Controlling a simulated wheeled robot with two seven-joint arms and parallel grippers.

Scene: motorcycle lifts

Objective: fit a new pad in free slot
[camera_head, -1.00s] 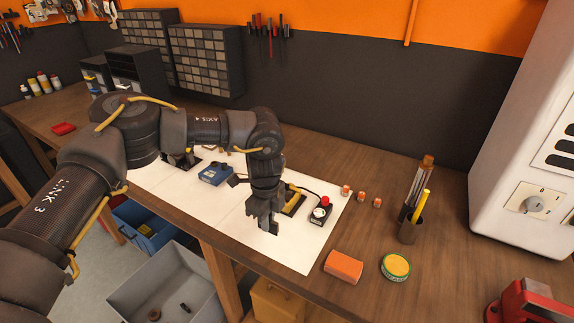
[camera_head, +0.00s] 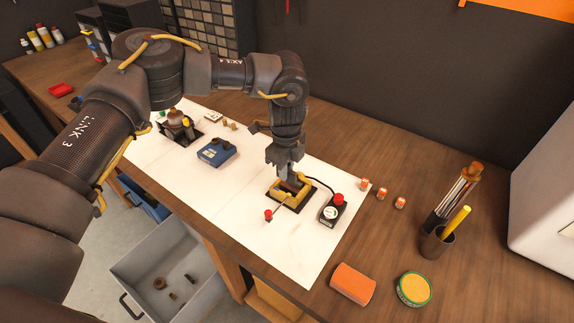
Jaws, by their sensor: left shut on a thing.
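My left gripper (camera_head: 285,168) points down over the yellow fixture (camera_head: 305,187), which sits on a black plate on the white mat. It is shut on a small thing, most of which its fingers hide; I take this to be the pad. A dark brown piece shows right under the fingertips inside the fixture. I cannot tell whether it is the held pad or part of the fixture, nor whether a slot there is filled. Two small tan pieces (camera_head: 230,125) lie farther back on the mat (camera_head: 240,220). My right gripper is not in view.
A black box with a red button (camera_head: 332,210) stands right of the fixture. A red-topped lever (camera_head: 268,214) is in front. A blue box (camera_head: 216,152) and another fixture (camera_head: 178,125) are left. Orange block (camera_head: 352,284), round tin (camera_head: 414,289) and pen cup (camera_head: 436,243) stand right.

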